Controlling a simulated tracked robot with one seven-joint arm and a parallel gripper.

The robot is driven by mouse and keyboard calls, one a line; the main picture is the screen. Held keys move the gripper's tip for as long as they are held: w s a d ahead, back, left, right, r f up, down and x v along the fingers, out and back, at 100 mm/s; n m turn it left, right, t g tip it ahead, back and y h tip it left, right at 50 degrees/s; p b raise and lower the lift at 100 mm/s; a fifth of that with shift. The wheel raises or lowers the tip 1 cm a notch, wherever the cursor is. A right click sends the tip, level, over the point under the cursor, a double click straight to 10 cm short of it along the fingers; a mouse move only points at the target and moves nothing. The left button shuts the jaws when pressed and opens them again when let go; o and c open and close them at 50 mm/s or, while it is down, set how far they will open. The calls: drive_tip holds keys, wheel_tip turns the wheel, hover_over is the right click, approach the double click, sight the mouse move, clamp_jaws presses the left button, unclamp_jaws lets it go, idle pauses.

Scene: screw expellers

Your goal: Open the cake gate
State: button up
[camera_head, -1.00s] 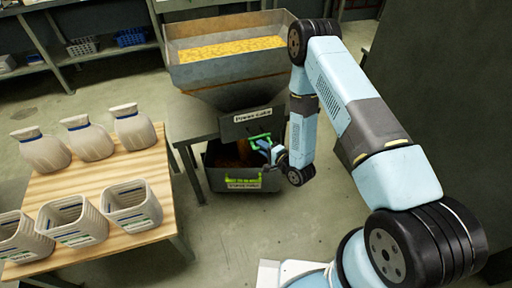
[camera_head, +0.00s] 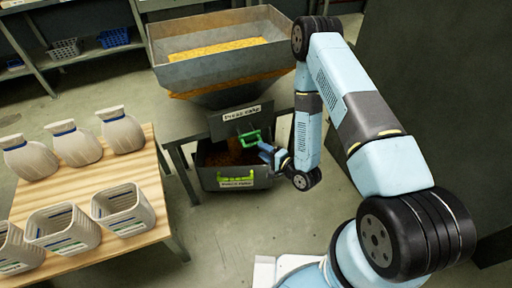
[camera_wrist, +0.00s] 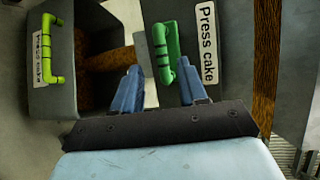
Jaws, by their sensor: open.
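The cake gate is a grey plate (camera_head: 224,127) with a white "Press cake" label, low on the front of the hopper. Its green handle (camera_head: 250,139) shows on its right part and also in the wrist view (camera_wrist: 161,45). My gripper (camera_head: 266,150) is open at the handle. In the wrist view the blue fingers (camera_wrist: 158,70) are apart, with the handle's near end between or just beyond their tips. I cannot tell whether they touch it. Brown press cake (camera_wrist: 110,60) shows as a strand between the gate area and the bin.
A dark bin (camera_head: 207,180) with a light green handle (camera_head: 236,180) and a label stands below the gate, with brown material inside. The hopper (camera_head: 220,62) holds yellow material. The floor right of the bin is clear.

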drive_tip(key=v, duration=0.7)
drive_tip(key=shift+s+d, duration=0.1)
drive_tip(key=shift+s, duration=0.05)
